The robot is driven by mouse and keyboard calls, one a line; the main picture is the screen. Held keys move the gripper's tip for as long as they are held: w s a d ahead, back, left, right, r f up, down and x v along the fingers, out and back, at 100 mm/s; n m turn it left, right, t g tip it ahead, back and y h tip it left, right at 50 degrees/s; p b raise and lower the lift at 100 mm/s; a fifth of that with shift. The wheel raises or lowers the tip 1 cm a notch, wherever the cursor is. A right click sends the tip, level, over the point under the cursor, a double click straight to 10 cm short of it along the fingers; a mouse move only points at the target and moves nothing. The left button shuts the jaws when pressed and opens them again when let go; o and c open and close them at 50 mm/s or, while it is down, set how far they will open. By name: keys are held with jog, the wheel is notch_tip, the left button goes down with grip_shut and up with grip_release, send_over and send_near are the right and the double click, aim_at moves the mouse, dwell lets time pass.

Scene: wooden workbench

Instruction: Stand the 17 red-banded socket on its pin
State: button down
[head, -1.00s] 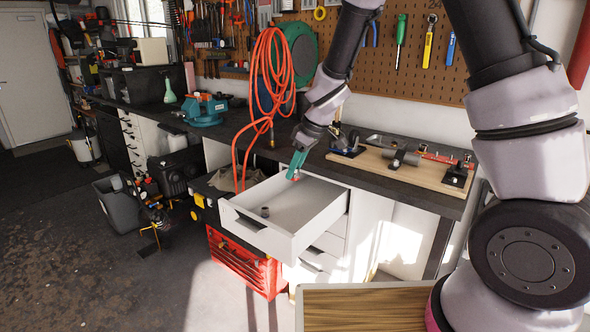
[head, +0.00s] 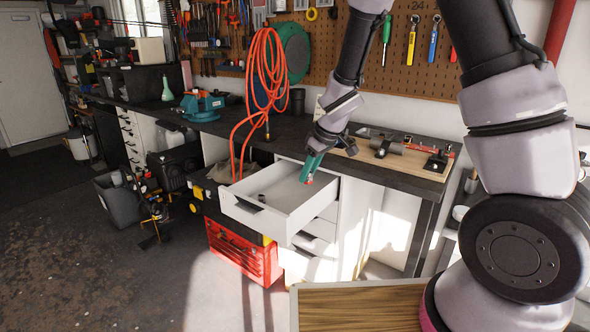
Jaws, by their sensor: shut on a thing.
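My gripper (head: 312,168), with teal fingers, points down over the back right part of the open drawer (head: 286,224). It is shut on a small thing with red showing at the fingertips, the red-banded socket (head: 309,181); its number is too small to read. Most of the socket is hidden between the fingers. On the bench, a wooden board (head: 425,168) carries a red rail (head: 427,151) at its back. Its pins are too small to make out, and my arm covers the board's left end.
A grey cylinder (head: 387,147) and a black bracket (head: 437,161) stand on the board. The orange hose (head: 265,80) hangs left of my arm. A wood-topped surface (head: 360,308) is in front.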

jog(key=w+d+f+m+h, duration=0.1)
jog(key=d+f+m, duration=0.1)
jog(key=d, duration=0.5)
jog(key=w+d+f+m+t+h, duration=0.1)
jog(key=d+f+m, duration=0.2)
jog(key=d, duration=0.5)
jog(key=w+d+f+m+h, duration=0.1)
jog(key=d+f+m, duration=0.1)
jog(key=d+m, duration=0.3)
jog(key=d, duration=0.3)
jog(key=shift+w+f+t, duration=0.25)
jog(key=shift+f+t, duration=0.05)
jog(key=shift+t, duration=0.1)
